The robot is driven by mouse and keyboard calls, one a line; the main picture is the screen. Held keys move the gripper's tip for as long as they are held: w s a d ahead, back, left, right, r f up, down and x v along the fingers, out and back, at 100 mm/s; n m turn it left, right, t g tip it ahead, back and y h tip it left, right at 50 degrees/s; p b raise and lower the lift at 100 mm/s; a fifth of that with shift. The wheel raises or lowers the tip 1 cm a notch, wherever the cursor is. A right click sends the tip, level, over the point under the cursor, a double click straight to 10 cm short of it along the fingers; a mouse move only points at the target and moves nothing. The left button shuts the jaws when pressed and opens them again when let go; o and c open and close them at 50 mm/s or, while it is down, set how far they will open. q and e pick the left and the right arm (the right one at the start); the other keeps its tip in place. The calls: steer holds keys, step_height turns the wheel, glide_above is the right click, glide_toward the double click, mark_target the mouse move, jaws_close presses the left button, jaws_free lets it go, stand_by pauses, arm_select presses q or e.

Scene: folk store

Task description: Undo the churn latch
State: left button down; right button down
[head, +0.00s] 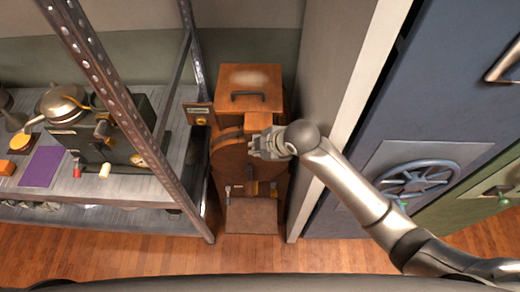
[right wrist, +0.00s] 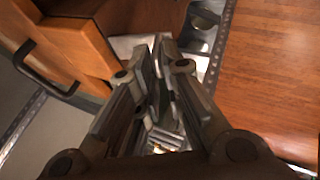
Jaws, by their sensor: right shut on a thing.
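The wooden churn (head: 228,160) stands upright between the shelf and a pale wall, with a dark handle on its top. Its orange-brown wood and the dark handle also show at the left in the right wrist view (right wrist: 75,45). My right gripper (head: 256,146) reaches in from the right to the upper front of the churn. In the right wrist view its fingers (right wrist: 161,55) come close together, shut on a small part that they mostly hide, apparently the churn latch. My left gripper is not in view.
A metal shelf (head: 130,190) with pans and other goods stands at the left, its post close to the churn. A blue vault-like door (head: 440,100) with a wheel is at the right. Wooden floor (head: 130,255) lies open in front.

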steer(key=shift+w+r, duration=0.2)
stand_by(0.4)
steer(key=c, duration=1.6)
jaws_free()
steer(key=shift+f, duration=0.1)
steer(key=v, duration=1.2)
steer(key=shift+w+d, duration=0.1)
